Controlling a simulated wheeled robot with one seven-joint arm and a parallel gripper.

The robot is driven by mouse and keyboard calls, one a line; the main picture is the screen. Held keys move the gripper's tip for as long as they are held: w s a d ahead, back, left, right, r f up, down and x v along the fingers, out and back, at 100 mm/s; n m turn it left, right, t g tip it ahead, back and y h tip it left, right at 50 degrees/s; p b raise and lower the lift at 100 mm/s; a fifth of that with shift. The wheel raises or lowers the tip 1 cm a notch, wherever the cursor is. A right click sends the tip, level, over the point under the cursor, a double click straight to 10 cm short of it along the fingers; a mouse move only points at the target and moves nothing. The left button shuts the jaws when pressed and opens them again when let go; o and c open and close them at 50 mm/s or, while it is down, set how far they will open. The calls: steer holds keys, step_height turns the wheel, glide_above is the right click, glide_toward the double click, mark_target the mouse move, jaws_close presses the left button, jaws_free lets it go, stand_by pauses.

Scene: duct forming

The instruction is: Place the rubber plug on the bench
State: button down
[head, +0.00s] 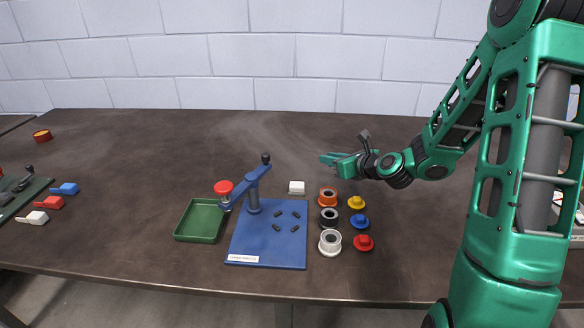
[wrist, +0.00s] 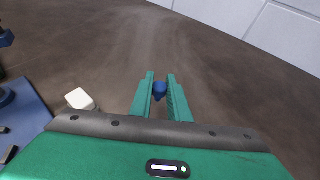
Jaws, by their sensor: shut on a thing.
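My gripper (head: 324,159) is over the back part of the dark bench (head: 130,150), behind the white block. In the wrist view my gripper (wrist: 160,90) is shut on a small dark blue piece, the rubber plug (wrist: 160,91), held between the fingertips. The bare bench surface (wrist: 225,70) lies beyond and around the fingers. The plug cannot be made out in the head view. I cannot tell whether it touches the bench.
A blue board (head: 270,253) carries a lever press (head: 253,190) and several dark pins. A green tray (head: 183,237) stands to its left. A white block (head: 297,187), rings and coloured knobs stand nearby. The back of the bench is clear.

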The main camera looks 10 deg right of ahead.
step_height(320, 180, up, 5)
steer(key=n+y, duration=0.2)
glide_above(301, 171)
steer(key=shift+g, duration=0.3)
steer(key=shift+f, duration=4.75)
steer(key=c, duration=1.7)
jaws_free()
steer(key=shift+f, duration=0.1)
